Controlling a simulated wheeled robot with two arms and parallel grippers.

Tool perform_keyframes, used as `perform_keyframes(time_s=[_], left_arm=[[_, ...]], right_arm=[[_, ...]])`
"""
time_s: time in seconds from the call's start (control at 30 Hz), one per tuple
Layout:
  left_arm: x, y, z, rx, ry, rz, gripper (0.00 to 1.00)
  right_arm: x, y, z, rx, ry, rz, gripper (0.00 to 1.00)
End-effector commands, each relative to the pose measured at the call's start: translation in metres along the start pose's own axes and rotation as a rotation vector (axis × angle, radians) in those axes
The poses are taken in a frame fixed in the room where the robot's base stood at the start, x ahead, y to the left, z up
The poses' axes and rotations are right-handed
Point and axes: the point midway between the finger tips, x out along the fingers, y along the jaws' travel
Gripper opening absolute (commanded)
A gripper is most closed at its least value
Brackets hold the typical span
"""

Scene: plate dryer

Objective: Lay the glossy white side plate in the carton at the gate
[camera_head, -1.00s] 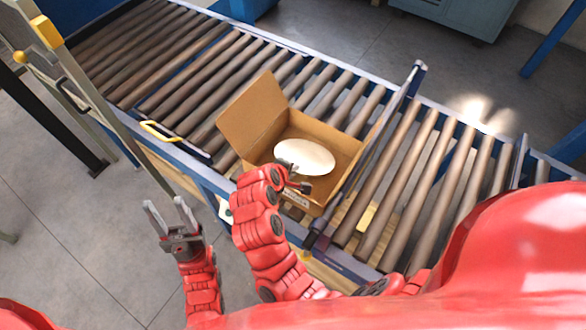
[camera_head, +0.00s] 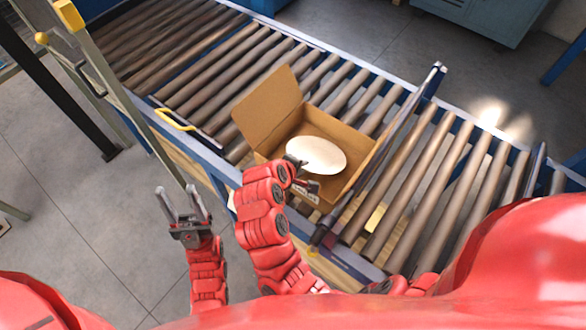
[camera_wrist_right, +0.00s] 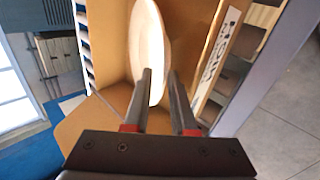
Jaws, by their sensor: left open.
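The glossy white side plate (camera_head: 316,155) is inside the open cardboard carton (camera_head: 363,181). My right gripper (camera_head: 297,165) reaches into the carton at the plate's near left edge. In the right wrist view, the plate (camera_wrist_right: 150,38) stands steeply across the picture. Its near rim lies between the two fingers of my right gripper (camera_wrist_right: 160,78), which look closed on it. Whether the plate touches the carton floor is hidden. My left gripper (camera_head: 183,205) is open and empty, in front of the conveyor to the left of my right arm.
The carton stands on a roller conveyor (camera_head: 215,75), its flap (camera_head: 268,105) raised at the left. A dark gate bar (camera_head: 405,125) crosses the conveyor just right of the carton. A yellow handle (camera_head: 175,120) and a metal post (camera_head: 110,85) stand left. Rollers beyond the gate are mostly clear.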

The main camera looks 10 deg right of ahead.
Motion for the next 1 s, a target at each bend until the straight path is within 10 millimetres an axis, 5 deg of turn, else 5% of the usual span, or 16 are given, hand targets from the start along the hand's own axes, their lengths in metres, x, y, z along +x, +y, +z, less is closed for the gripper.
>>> perform_keyframes(time_s=[0.4,1.0], left_arm=[[-0.003,0.0,0.001,0.0,0.0,0.0,0.5],[-0.002,0.0,0.0,0.0,0.0,0.0,0.5]], right_arm=[[-0.083,0.001,-0.002,0.0,0.004,-0.002,0.23],[-0.094,0.0,0.0,-0.001,-0.001,0.0,0.23]])
